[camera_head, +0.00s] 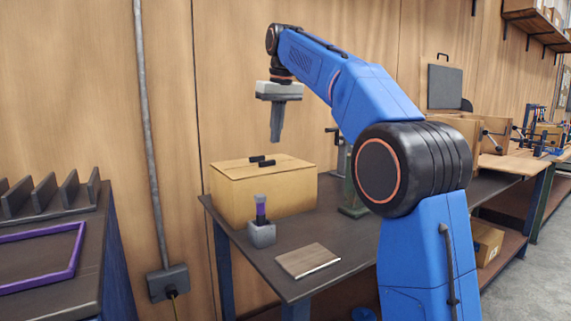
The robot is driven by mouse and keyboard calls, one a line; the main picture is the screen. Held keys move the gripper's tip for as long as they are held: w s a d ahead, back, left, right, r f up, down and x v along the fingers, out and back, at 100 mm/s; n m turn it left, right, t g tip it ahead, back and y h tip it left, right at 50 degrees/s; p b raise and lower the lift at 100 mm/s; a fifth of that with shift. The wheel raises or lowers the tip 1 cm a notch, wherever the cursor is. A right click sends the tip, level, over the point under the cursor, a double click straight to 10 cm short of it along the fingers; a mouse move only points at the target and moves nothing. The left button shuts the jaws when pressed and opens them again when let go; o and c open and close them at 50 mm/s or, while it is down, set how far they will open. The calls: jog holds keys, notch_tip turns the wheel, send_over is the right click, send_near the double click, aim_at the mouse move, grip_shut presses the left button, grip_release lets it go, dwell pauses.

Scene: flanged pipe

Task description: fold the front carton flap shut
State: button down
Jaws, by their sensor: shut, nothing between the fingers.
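A tan carton (265,200) stands at the back left of the dark table. Its top looks covered by flaps, with a seam running across it and two small black tabs (262,162) near the middle. The front flap (245,172) looks nearly flat; I cannot tell whether it is fully down. My gripper (276,138) points straight down above the carton, its fingers shut and empty, with a visible gap between the fingertips and the carton top.
A purple-handled tool stands in a small grey block (262,235) before the carton. A brown board (307,261) lies near the table's front edge. A green stand (353,197) is right of the carton. A wall conduit (152,130) runs behind, left of the table (270,268).

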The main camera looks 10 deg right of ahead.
jog(key=shift+w+v, duration=0.2)
jog(key=shift+v, duration=0.95)
jog(key=shift+w+v, duration=0.25)
jog(key=shift+v, duration=0.85)
jog(key=shift+a+r, duration=0.1)
jog(key=shift+a, duration=0.05)
